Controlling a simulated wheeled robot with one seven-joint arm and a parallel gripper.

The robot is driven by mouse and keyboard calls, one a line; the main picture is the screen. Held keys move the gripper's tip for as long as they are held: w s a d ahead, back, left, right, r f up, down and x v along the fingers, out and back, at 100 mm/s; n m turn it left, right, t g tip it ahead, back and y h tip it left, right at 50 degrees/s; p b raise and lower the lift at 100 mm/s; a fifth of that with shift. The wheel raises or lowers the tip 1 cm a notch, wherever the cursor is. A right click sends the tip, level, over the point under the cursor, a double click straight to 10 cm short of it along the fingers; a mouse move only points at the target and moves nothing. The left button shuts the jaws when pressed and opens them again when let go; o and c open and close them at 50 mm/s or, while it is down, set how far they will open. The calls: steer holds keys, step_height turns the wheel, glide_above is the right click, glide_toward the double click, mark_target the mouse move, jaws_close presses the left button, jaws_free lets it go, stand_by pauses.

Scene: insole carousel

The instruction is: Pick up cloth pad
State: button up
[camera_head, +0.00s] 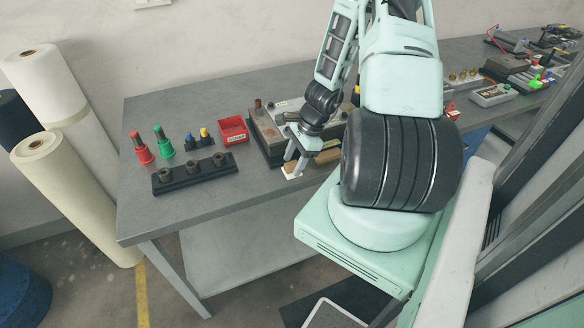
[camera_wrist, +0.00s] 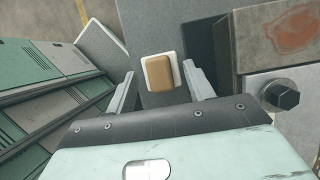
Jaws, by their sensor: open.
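The cloth pad appears to be the small white pad (camera_wrist: 149,85) with a tan block (camera_wrist: 159,72) on it. It lies on a grey surface in the wrist view. In the head view, a white edge of the pad (camera_head: 290,176) shows just below my fingertips near the front of the workbench. My gripper (camera_head: 296,168) points down at it and is open. In the wrist view, the fingers of my gripper (camera_wrist: 158,74) stand on either side of the pad, with a gap at each side. The fingers hide part of the pad in the head view.
The grey workbench (camera_head: 230,178) carries a metal block fixture (camera_head: 265,138) right beside my gripper. A bolt (camera_wrist: 281,96) juts out near my right finger in the wrist view.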

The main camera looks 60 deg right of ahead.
mark_target(294, 164)
steer(key=shift+f, duration=0.15)
steer(key=c, duration=1.1)
step_height(294, 164, up, 10)
steer(key=shift+r, duration=0.1)
